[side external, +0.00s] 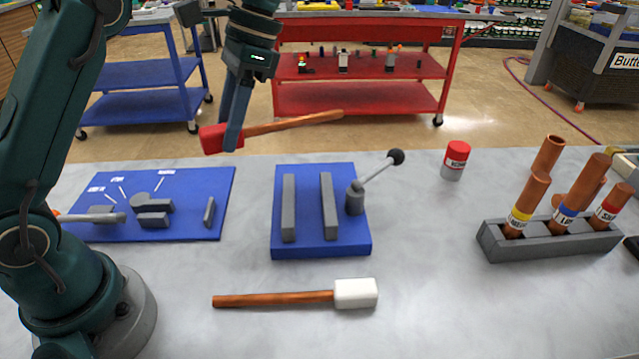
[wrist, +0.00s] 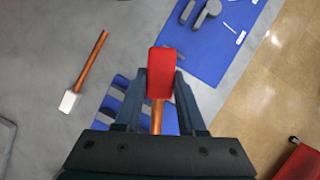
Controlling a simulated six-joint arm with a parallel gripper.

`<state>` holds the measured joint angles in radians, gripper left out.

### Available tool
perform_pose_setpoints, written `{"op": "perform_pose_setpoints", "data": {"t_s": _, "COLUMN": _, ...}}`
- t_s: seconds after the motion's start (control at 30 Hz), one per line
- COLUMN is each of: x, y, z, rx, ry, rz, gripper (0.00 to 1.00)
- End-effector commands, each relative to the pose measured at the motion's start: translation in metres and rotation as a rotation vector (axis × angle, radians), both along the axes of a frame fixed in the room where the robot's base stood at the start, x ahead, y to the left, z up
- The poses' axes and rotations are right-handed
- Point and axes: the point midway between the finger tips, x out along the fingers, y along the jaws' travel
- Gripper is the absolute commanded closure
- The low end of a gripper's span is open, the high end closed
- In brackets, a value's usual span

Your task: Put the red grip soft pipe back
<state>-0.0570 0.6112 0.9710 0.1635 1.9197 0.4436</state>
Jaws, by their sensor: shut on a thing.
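The red grip soft pipe (side external: 290,123), a copper-brown tube with a red block grip, is held in the air above the back edge of the table. My gripper (side external: 231,140) is shut on its red grip, and the tube points right in the side view. In the wrist view the red grip (wrist: 160,72) sits between the two fingers of my gripper (wrist: 160,88), with part of the tube hidden by the gripper body. A similar pipe with a white grip (side external: 355,293) lies flat at the table's front and also shows in the wrist view (wrist: 69,101).
A blue fixture (side external: 308,245) with two grey bars and a black-knobbed lever stands mid-table. A labelled blue board (side external: 190,188) with grey blocks is at left. A grey rack (side external: 550,243) of banded copper tubes and a red-capped can (side external: 455,162) stand right. Free table lies between.

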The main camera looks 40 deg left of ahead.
Motion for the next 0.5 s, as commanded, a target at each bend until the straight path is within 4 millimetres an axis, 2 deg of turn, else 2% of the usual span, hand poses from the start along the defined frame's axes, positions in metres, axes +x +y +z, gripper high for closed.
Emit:
{"op": "perform_pose_setpoints", "data": {"t_s": 0.1, "x": -0.011, "y": -0.004, "z": 0.006, "rx": 0.000, "ry": 0.000, "rz": 0.177, "gripper": 1.00}}
{"op": "perform_pose_setpoints", "data": {"t_s": 0.2, "x": -0.016, "y": -0.007, "z": 0.008, "rx": 0.000, "ry": -0.001, "rz": 0.280, "gripper": 1.00}}
{"op": "perform_pose_setpoints", "data": {"t_s": 0.33, "x": -0.018, "y": -0.008, "z": 0.009, "rx": 0.001, "ry": -0.002, "rz": 0.349, "gripper": 1.00}}
{"op": "perform_pose_setpoints", "data": {"t_s": 0.5, "x": -0.016, "y": -0.008, "z": 0.007, "rx": 0.000, "ry": -0.007, "rz": 0.355, "gripper": 1.00}}
